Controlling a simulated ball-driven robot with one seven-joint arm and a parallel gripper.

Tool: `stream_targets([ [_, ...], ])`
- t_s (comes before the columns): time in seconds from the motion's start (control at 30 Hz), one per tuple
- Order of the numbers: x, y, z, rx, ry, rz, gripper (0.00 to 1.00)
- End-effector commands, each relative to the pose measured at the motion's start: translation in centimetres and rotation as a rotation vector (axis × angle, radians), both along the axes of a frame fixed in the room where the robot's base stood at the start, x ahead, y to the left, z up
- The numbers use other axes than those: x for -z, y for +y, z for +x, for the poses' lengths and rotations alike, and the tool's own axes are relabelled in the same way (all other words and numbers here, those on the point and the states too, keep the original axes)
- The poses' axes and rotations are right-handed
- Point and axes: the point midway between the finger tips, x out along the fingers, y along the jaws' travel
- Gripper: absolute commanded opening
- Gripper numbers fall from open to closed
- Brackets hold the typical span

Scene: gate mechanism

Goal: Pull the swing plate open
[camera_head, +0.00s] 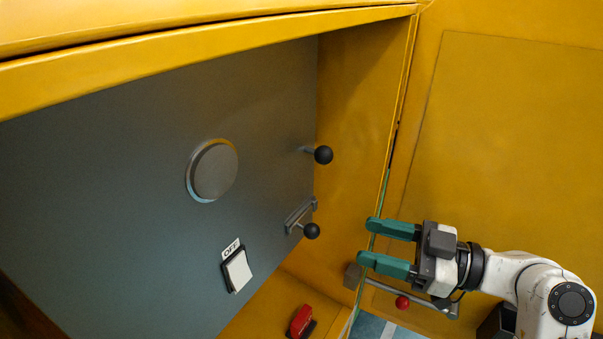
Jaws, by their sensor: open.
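The yellow panel (510,130) at the right appears to be the swing plate. It stands beside the open cabinet front, with a narrow, partly green edge (386,180) between them. My gripper (364,242) is in front of the panel's lower left. Its two green fingers are spread, point left, and hold nothing that I can see. The fingertips overlap the edge in the picture; I cannot tell whether they touch it. A grey bar (415,298) lies just below the fingers, with a grey block (352,276) at its left end. My wrist hides part of the panel.
Inside the cabinet, a grey wall (110,190) carries a round disc (212,170), two black knobs (323,155) (311,231) and an OFF switch (237,270). A red switch (301,321) is on the cabinet floor. A red ball (402,302) shows by the bar. The cabinet interior is open.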

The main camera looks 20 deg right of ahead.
Motion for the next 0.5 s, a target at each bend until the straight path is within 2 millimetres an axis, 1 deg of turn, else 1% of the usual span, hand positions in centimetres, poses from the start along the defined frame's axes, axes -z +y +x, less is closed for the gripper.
stream_targets([
  [0.03, -1.8, -0.5, 0.4, -0.001, 0.018, 0.015, 0.56],
  [0.1, -4.1, -1.3, 0.8, 0.000, 0.068, 0.057, 0.56],
  [0.2, -7.3, -2.3, 1.4, 0.001, 0.139, 0.123, 0.56],
  [0.3, -9.6, -3.0, 1.6, 0.003, 0.197, 0.183, 0.56],
  [0.4, -10.9, -3.3, 1.8, 0.003, 0.232, 0.221, 0.56],
  [0.5, -11.2, -3.1, 2.1, 0.003, 0.246, 0.235, 0.56],
])
